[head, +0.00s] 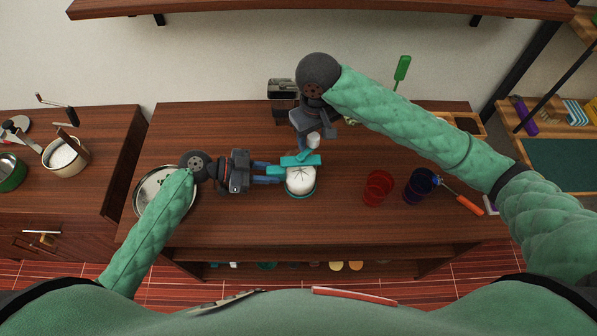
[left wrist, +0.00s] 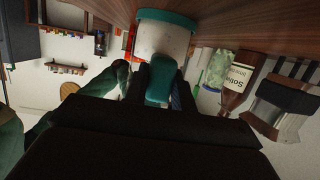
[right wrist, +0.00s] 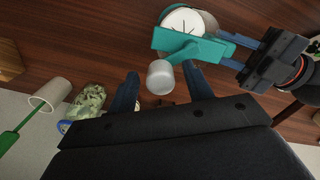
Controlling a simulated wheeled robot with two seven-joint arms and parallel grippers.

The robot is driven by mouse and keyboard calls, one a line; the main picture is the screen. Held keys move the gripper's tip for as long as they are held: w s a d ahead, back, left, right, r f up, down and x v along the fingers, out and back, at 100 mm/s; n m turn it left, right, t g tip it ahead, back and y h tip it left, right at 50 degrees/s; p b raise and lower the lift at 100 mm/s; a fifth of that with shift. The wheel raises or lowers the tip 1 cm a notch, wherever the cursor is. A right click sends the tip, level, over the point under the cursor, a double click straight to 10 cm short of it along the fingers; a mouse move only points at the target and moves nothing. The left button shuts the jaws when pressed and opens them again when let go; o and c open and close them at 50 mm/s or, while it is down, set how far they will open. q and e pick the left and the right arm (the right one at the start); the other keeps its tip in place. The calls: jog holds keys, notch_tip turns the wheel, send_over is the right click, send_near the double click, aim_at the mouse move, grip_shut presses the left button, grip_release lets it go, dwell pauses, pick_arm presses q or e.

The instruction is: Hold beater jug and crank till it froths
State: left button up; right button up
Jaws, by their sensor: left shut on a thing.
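The beater jug (head: 300,182) stands on the counter, white with a teal base and a teal bar across its top. Its body and teal handle also show in the left wrist view (left wrist: 163,38). My left gripper (head: 279,173) is shut on the handle from the left. The teal crank arm with its pale grey knob (right wrist: 160,77) sticks out over the jug's far side. My right gripper (right wrist: 163,88) is open at the crank, its two fingers on either side of the knob with gaps visible. Whether a finger touches the knob I cannot tell.
A red cup (head: 378,187) and a dark blue cup (head: 417,186) stand right of the jug, with an orange-handled tool (head: 467,202) beyond. A round metal pan (head: 150,200) lies under my left arm. A white cup with a green utensil (right wrist: 50,92) stands behind. The counter's front strip is clear.

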jog(key=shift+r, duration=3.5)
pick_arm(q)
jog(key=o, duration=1)
